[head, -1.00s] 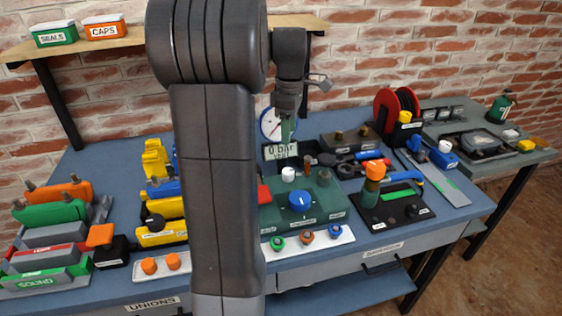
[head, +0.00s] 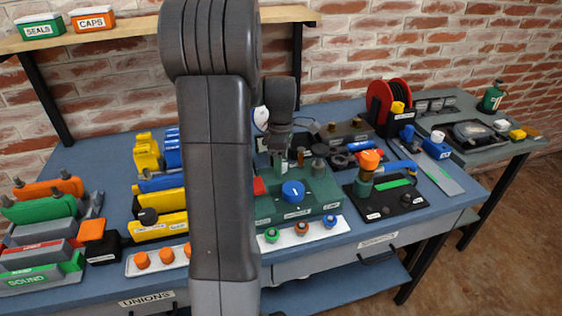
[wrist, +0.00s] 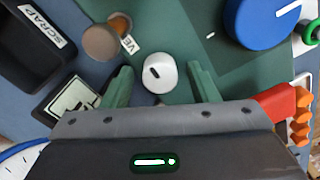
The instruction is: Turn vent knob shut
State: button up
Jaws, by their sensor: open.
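The white vent knob (wrist: 160,74) with a dark mark on its top sits on the green panel (head: 318,205), beside a label partly reading "VE". My gripper (wrist: 160,82) is open, with one green finger on each side of the knob and gaps visible between fingers and knob. Whether the fingertips are down at the knob's height I cannot tell. In the head view my gripper (head: 281,160) points down over the back of the panel and largely hides the knob. A large blue knob (head: 293,191) stands in front of it, also in the wrist view (wrist: 262,18).
A round brownish cap (wrist: 101,43) is close to the left finger. A red part (wrist: 277,102) lies close by the right side of my gripper. The gauge (head: 261,118) is partly hidden by my arm. An orange-topped valve (head: 370,160) stands to the panel's right.

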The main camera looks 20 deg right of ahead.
jog(key=c, duration=1)
jog(key=shift+r+m, duration=0.1)
jog(key=shift+m, duration=0.2)
jog(key=m+p, duration=0.2)
jog(key=m, duration=0.1)
jog(key=m+p, duration=0.1)
jog(key=m, duration=0.4)
jog(key=m+p, duration=0.1)
jog(key=m, duration=0.3)
jog(key=shift+d, duration=0.1)
jog(key=shift+m+p, duration=0.4)
jog(key=shift+m, duration=2.1)
